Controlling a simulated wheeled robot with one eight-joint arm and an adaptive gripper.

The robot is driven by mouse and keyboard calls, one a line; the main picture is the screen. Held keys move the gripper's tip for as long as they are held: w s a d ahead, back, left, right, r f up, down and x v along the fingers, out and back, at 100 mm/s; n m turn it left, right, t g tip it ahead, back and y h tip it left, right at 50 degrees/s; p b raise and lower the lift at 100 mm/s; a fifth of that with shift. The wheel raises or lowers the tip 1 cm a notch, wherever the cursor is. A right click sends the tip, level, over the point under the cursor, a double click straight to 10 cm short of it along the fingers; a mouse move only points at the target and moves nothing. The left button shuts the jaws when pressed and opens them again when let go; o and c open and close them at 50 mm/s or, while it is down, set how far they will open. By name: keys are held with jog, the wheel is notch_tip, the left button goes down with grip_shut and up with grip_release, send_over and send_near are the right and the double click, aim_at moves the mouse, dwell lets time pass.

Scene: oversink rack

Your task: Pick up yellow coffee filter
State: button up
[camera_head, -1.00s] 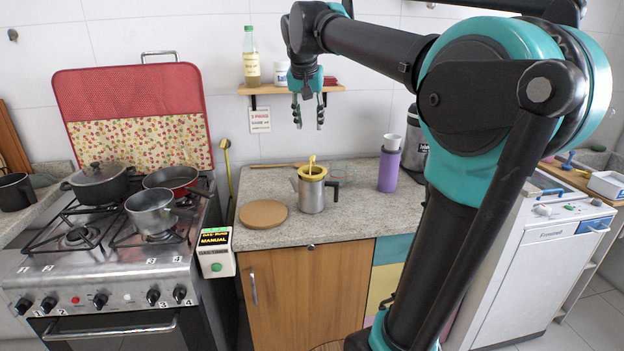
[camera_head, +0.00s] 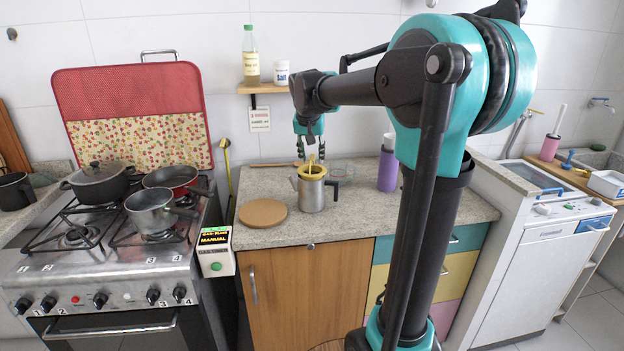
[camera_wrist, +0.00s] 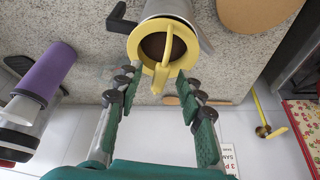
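The yellow coffee filter (camera_head: 312,172) sits in the top of a metal coffee pot (camera_head: 311,194) with a dark handle, on the granite counter. In the wrist view the filter (camera_wrist: 161,76) shows a yellow rim and handle around a dark brown inside, with the metal pot (camera_wrist: 172,9) beneath it. My gripper (camera_head: 311,155) hangs just above and behind the filter in the head view. In the wrist view my gripper (camera_wrist: 155,82) is open, its two fingers on either side of the filter's handle. I cannot tell whether a finger touches it.
A purple bottle (camera_head: 387,170) stands right of the pot. A round wooden board (camera_head: 263,213) lies to its left. A glass dish (camera_head: 341,170) is close behind. A wall shelf (camera_head: 262,88) hangs above; the stove (camera_head: 110,250) is at left.

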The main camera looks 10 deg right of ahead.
jog(key=shift+w+f, duration=0.25)
jog(key=shift+f, duration=0.45)
jog(key=shift+c, duration=0.3)
grip_shut()
jog(key=shift+r, duration=0.1)
notch_tip(320, 180, up, 19)
jog(key=shift+a+f, duration=0.1)
jog(key=shift+f, duration=8.75)
